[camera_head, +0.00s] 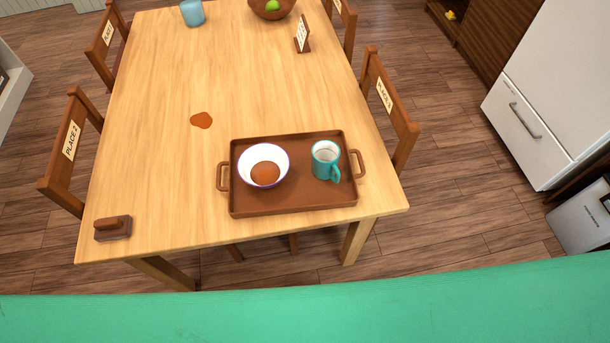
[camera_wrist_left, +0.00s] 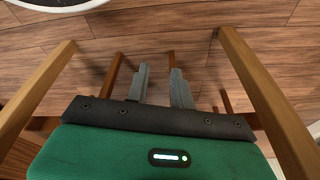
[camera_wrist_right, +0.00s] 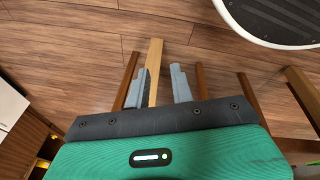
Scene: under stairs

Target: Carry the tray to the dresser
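The brown tray (camera_head: 300,203) lies flat on the wooden table (camera_head: 150,90), near its front right corner, with a handle at each short side. On it stand a white bowl (camera_head: 247,158) with something round and brown inside, and a teal mug (camera_head: 321,168) to its right. My left gripper (camera_wrist_left: 160,88) is open and empty, with floor and wooden legs beyond it. My right gripper (camera_wrist_right: 164,85) is also open and empty over a similar background. Neither gripper shows in the head view. I cannot make out a dresser for certain.
A brown block-like object (camera_head: 113,228) sits at the table's front left corner. A blue cup (camera_head: 192,12), a bowl (camera_head: 270,8) and a small sign (camera_head: 302,35) stand farther back.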

